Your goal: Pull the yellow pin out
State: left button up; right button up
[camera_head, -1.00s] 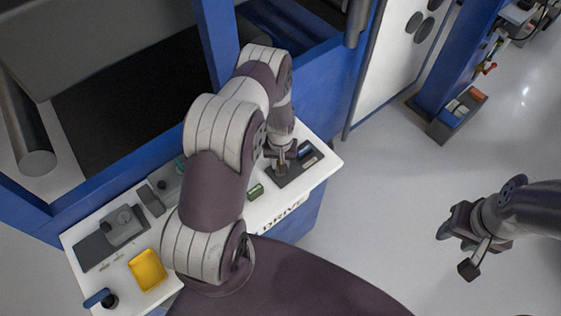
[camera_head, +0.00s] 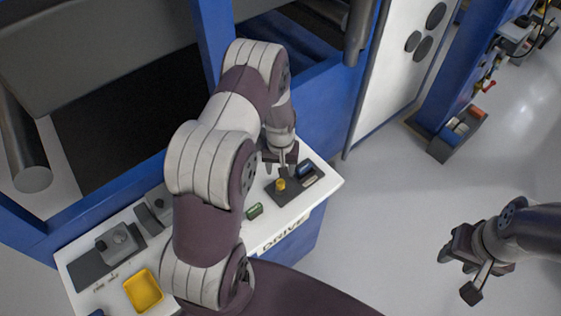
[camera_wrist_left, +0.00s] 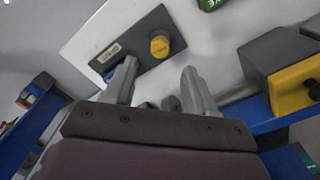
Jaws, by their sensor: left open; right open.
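The yellow pin (camera_head: 281,184) stands in a dark plate (camera_head: 283,198) on the white console; its round yellow top also shows in the left wrist view (camera_wrist_left: 159,46). My left gripper (camera_head: 282,170) is open and empty, just behind the pin toward the blue frame. In the left wrist view its fingers (camera_wrist_left: 160,72) are spread, with the pin beyond their tips and apart from them. My right gripper (camera_head: 458,250) is open and empty at the right, over the floor, far from the console.
A blue part (camera_head: 304,169) sits on the same plate, and a green part (camera_head: 254,211) lies left of it. A yellow tray (camera_head: 143,290) is at the console's left. A grey and yellow box (camera_wrist_left: 286,72) stands right in the wrist view.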

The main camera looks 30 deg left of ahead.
pick_arm(q)
notch_tip(320, 180, up, 6)
jog(key=shift+f+b, duration=0.25)
jog(key=shift+b, duration=0.1)
